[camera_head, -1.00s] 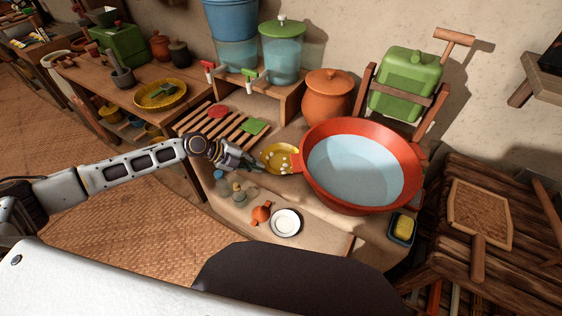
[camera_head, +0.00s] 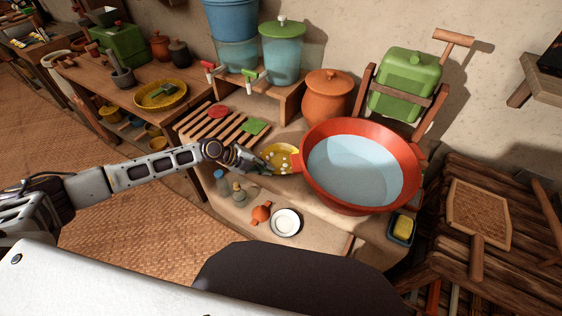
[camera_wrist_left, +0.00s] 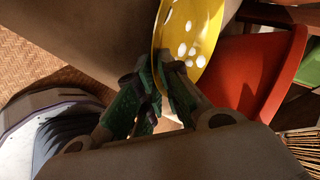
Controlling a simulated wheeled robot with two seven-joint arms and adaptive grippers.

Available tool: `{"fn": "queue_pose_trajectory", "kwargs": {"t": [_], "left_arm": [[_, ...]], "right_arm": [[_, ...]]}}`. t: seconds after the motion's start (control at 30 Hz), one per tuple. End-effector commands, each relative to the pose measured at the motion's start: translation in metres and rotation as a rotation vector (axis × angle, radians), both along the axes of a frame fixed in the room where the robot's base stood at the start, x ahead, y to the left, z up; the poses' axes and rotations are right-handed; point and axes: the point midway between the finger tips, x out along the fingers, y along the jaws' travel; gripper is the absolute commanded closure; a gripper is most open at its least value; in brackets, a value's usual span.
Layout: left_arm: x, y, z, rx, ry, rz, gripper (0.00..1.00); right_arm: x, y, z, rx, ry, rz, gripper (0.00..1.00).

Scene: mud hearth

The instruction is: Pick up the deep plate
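The deep plate (camera_head: 283,156) is yellow with white spots and sits left of the red basin. It also shows at the top of the left wrist view (camera_wrist_left: 197,22). My left gripper (camera_head: 262,167) is at the plate's near left edge. In the left wrist view its green-padded fingers (camera_wrist_left: 160,72) stand apart, with the plate's rim at their tips. The right fingertip overlaps the plate; I cannot tell whether either finger touches it. My right gripper is not in view.
The large red basin (camera_head: 312,190) of water stands right beside the plate. Small bottles (camera_head: 239,194), an orange pot (camera_head: 261,213) and a white dish (camera_head: 285,222) are in front. A slatted rack (camera_head: 207,128) lies behind left, and a clay pot (camera_head: 327,98) behind.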

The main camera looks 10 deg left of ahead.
Motion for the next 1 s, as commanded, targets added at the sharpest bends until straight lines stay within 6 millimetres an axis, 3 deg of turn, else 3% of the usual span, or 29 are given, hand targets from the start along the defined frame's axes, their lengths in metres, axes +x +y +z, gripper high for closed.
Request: {"fn": "queue_pose_trajectory", "kwargs": {"t": [0.27,0.37,1.0], "left_arm": [[-0.0003,0.0000,0.0000,0.000,0.000,0.000,0.93],[-0.0003,0.0000,0.0000,0.000,0.000,0.000,1.00],[0.0000,0.0012,0.0028,-0.001,0.000,-0.001,1.00]], "right_arm": [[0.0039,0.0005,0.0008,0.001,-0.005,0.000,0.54],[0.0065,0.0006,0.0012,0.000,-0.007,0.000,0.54],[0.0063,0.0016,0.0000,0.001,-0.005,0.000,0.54]]}}
